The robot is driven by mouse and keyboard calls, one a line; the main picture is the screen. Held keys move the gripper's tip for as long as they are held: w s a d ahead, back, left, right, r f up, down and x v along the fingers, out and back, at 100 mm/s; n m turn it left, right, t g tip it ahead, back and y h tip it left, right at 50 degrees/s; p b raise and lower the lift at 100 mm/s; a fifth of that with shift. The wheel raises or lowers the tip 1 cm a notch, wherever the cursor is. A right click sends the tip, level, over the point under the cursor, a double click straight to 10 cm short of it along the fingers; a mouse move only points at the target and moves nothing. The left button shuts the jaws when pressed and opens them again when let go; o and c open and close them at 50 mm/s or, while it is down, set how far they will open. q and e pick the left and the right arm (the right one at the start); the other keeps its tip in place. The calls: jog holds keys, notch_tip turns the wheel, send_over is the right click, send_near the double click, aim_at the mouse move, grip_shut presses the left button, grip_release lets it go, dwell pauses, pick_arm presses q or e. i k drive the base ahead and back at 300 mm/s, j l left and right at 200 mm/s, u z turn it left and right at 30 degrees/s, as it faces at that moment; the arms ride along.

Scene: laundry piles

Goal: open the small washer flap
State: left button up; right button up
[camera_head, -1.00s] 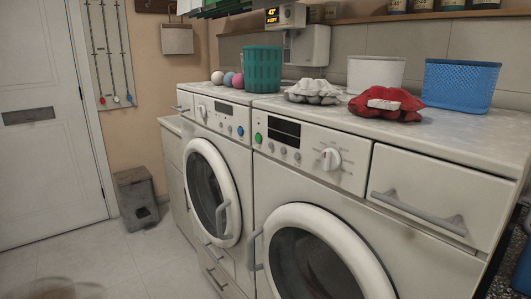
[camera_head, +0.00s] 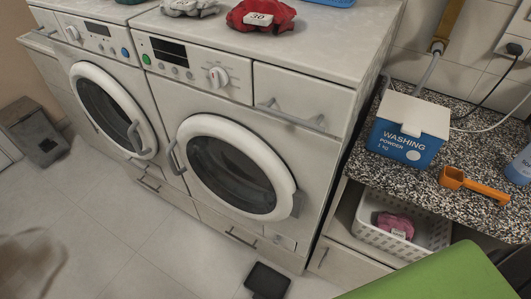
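Two white front-loading washers stand side by side in the head view. The right washer (camera_head: 205,105) has a round door (camera_head: 235,168) with a dark window, and the door is shut. At its bottom right is a small square flap (camera_head: 283,242), which looks closed flush with the front. A long low panel with a handle (camera_head: 241,237) is to the left of the flap. The left washer (camera_head: 97,51) has its round door shut too. Neither of my grippers can be made out in this view.
A black flat object (camera_head: 267,281) lies on the floor before the right washer. A granite counter (camera_head: 425,179) at right bears a blue washing powder box (camera_head: 408,131) and an orange scoop (camera_head: 473,185). A white basket (camera_head: 432,237) is below. A green surface (camera_head: 440,278) fills the bottom right.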

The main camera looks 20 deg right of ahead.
aim_at(277, 238)
jog(key=z, duration=0.75)
